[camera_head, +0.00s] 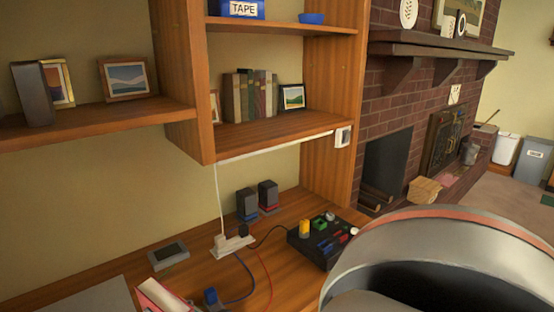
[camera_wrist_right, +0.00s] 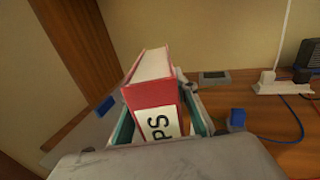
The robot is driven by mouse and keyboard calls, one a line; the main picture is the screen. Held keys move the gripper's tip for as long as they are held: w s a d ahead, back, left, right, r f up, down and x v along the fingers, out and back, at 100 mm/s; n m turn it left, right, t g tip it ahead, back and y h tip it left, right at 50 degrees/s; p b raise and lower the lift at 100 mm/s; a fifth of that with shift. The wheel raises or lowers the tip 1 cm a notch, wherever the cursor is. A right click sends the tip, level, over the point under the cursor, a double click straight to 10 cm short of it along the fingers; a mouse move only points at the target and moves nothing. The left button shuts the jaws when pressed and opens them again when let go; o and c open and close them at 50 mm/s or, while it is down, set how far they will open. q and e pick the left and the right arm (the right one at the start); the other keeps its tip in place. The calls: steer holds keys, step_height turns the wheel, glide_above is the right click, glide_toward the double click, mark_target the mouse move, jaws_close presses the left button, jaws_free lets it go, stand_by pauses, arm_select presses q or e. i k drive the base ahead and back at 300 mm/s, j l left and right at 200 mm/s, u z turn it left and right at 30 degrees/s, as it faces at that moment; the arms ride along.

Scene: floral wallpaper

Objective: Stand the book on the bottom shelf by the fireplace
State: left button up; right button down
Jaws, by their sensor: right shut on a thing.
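The book is red with white page edges and a white label with black letters. It shows in the right wrist view (camera_wrist_right: 153,90) and at the bottom edge of the head view (camera_head: 158,296). My right gripper (camera_wrist_right: 160,110) is shut on it, with a finger on each side. The book points up and away from the wrist, above the desk. The lower shelf by the fireplace (camera_head: 272,135) holds a row of upright books (camera_head: 250,95) and a framed picture (camera_head: 292,97). My left gripper is not in view.
The brick fireplace (camera_head: 400,95) is right of the shelf. Below are a wooden desk (camera_head: 290,205), a power strip (camera_head: 232,243) with cables, two speakers (camera_head: 257,200) and a black control box (camera_head: 322,238). The shelf's front strip is bare. My grey arm covers the lower right.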

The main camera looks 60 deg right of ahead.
mark_target(286, 126)
steer(key=k+l+u, duration=0.2)
steer(key=k, duration=0.3)
steer(key=k+l+u, duration=0.2)
steer(key=k+l, duration=0.15)
steer(key=k, duration=0.15)
steer(key=k+l+u, duration=0.2)
steer(key=k, duration=0.35)
steer(key=k+l+z, duration=0.2)
steer(key=l, duration=0.35)
steer(key=k+l+z, duration=0.2)
steer(key=l, duration=0.4)
steer(key=l+z, duration=0.15)
steer(key=l, duration=0.45)
steer(key=k+l+z, duration=0.2)
steer(key=l, duration=0.45)
steer(key=i+l+u, duration=0.2)
steer(key=l, duration=0.45)
steer(key=k, duration=0.1)
